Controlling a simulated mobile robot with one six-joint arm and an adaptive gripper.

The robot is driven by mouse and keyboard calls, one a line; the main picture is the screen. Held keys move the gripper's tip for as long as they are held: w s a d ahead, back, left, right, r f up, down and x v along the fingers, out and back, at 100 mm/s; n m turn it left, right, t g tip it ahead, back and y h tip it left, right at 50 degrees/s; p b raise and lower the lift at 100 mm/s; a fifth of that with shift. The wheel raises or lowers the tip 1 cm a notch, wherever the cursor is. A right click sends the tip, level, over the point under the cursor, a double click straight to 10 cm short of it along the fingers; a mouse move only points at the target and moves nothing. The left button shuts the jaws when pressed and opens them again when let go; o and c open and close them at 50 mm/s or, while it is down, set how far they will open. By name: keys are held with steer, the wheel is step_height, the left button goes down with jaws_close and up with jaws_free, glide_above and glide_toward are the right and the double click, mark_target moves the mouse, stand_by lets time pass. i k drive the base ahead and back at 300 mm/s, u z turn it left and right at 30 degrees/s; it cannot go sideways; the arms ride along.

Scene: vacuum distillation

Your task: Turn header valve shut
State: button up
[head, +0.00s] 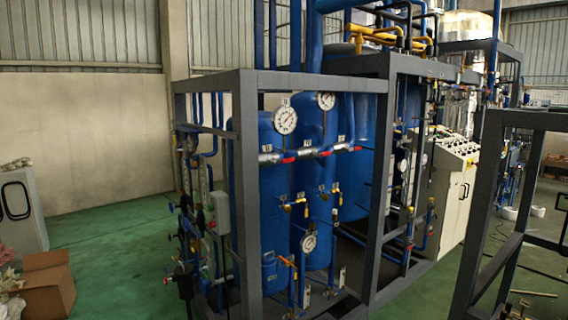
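A horizontal pipe (308,152) crosses in front of the blue tanks near the upper part of the grey frame. Several red-handled valves sit along it, among them a left one (289,159), a middle one (325,154) and a right one (357,148). Their handles look roughly in line with the pipe, but they are small here. Smaller yellow valves (286,207) sit lower on the tanks. I cannot tell which valve is the header valve. My gripper is not in view.
A grey steel frame (246,200) encloses the blue tanks (274,190). Another dark frame (484,215) stands at the right. A control cabinet (456,190) stands behind. A cardboard box (47,287) is at lower left. Green floor (120,250) is open at left.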

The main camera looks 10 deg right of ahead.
mark_target(290, 159)
steer(key=z, duration=0.1)
steer(key=i, duration=1)
steer(key=u, duration=0.05)
